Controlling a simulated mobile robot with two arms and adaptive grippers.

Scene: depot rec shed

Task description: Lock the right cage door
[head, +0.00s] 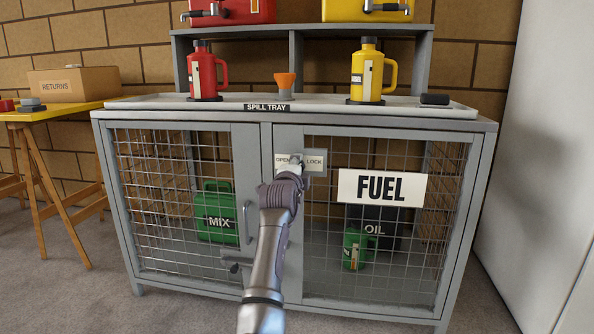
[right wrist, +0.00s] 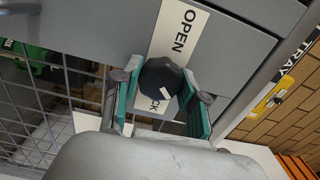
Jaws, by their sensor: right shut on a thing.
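The right cage door (head: 375,270) is a grey mesh door with a FUEL sign (head: 382,188), and it looks closed. At its upper left corner is a lock plate (head: 318,155) with an OPEN label on the left and a LOCK label on the right. In the right wrist view a round black knob (right wrist: 160,78) with a small white mark sits between OPEN and LOCK. My right gripper (head: 295,168) is shut on this knob, a green-lined finger on each side. Which label the knob points to I cannot tell. My left gripper is out of view.
The left cage door (head: 247,170) has a vertical handle and a dark latch (head: 234,260) low down. Behind the mesh stand a MIX can (head: 216,205) and an OIL can (head: 385,225). Red and yellow jugs stand on the spill tray (head: 325,105). A yellow table (head: 60,113) is at left.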

